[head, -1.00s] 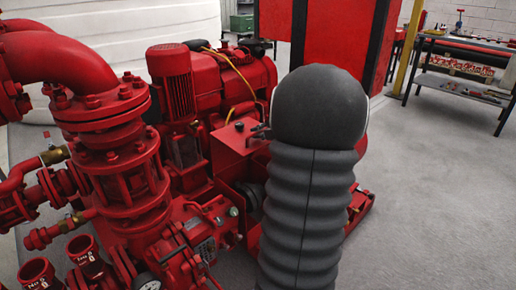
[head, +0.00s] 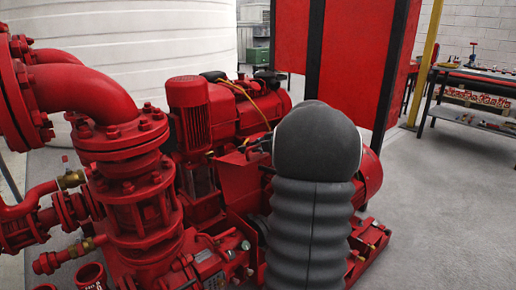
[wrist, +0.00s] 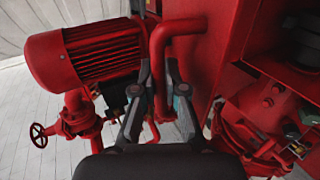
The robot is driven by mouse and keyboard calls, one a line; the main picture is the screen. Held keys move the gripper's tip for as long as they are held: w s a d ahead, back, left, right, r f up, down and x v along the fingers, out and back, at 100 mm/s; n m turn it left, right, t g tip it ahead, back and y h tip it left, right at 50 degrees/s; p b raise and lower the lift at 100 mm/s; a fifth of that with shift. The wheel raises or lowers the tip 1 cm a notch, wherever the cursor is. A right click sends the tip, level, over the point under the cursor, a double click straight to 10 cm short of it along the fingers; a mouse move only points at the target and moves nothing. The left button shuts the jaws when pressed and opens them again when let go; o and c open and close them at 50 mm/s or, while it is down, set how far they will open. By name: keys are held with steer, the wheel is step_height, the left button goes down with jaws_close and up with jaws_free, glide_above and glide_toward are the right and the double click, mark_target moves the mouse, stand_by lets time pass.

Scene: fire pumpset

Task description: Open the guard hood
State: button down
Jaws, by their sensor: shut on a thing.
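The guard hood (head: 236,178) is a red sheet-metal cover in the middle of the red pumpset, left of my dark arm in the head view. In the wrist view its red panel (wrist: 200,65) runs beside a bent red bar handle (wrist: 162,45). My gripper (wrist: 160,70) is shut on this handle, one finger on each side of the bar. In the head view my gripper (head: 256,143) shows only as dark fingertips at the hood's upper edge. My arm hides the hood's right side. The hood's exact tilt is hard to tell.
A finned red motor (wrist: 90,55) is close left of my gripper. Large red pipes (head: 85,95) stand at the left in the head view. A red cabinet (head: 345,60) stands behind, and a workbench (head: 480,90) at the right. Grey floor (head: 450,200) is clear at the right.

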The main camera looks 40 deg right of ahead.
steer(key=c, duration=1.2)
jaws_free()
steer(key=shift+s+r, duration=0.1)
steer(key=shift+s, duration=0.05)
steer(key=v, duration=1.1)
steer(key=shift+s+r, duration=0.15)
steer(key=shift+s, duration=0.15)
